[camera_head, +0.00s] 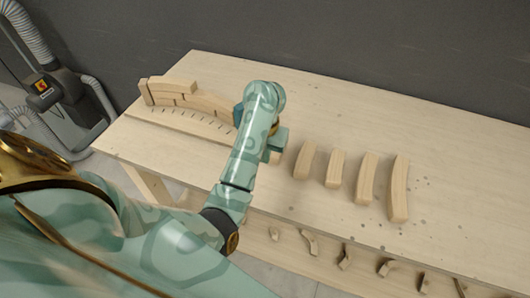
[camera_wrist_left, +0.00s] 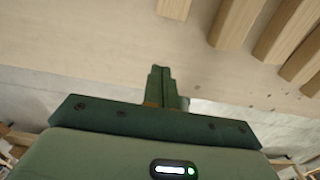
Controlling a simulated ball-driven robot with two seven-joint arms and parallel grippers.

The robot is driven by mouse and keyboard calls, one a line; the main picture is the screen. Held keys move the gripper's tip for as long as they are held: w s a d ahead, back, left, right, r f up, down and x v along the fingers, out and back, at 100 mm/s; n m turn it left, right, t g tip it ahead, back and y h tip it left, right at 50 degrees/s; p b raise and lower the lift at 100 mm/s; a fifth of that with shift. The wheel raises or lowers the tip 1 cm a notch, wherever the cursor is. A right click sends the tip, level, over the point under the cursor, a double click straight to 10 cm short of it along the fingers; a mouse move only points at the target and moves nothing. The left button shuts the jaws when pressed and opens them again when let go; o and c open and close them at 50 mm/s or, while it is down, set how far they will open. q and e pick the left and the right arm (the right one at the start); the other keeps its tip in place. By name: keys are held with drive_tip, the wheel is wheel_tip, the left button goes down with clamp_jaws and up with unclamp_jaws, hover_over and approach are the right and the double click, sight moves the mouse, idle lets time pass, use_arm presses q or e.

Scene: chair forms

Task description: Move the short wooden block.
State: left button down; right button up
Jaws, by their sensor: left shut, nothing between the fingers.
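Several curved wooden blocks lie in a row on the bench, to the right of my left arm in the head view. The two on the left of the row, a short block (camera_head: 304,160) and a similar one (camera_head: 335,169), look shorter than the two on the right. I cannot tell for certain which is the short wooden block. My left gripper (camera_wrist_left: 162,73) is shut and empty. In the head view my own arm largely hides the fingers. My right gripper is not seen.
A curved assembly of blocks (camera_head: 180,87) stands at the back left of the bench (camera_head: 340,105), beside a row of dark marks. The bench behind the row is clear. Small curved pieces (camera_head: 310,243) lie on a lower shelf at the front. A hose machine stands at far left.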

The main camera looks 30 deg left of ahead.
sight(269, 168)
use_arm(q)
wheel_tip(269, 168, down, 8)
drive_tip(key=b, duration=0.4)
drive_tip(key=shift+f, duration=0.15)
drive_tip(key=w, duration=0.1)
drive_tip(key=w+b, duration=0.1)
drive_tip(key=w, duration=0.1)
drive_tip(key=shift+a, duration=0.4)
drive_tip(key=shift+w+a, duration=0.1)
drive_tip(key=shift+w, duration=0.4)
drive_tip(key=shift+r, duration=0.25)
drive_tip(key=shift+s, duration=0.1)
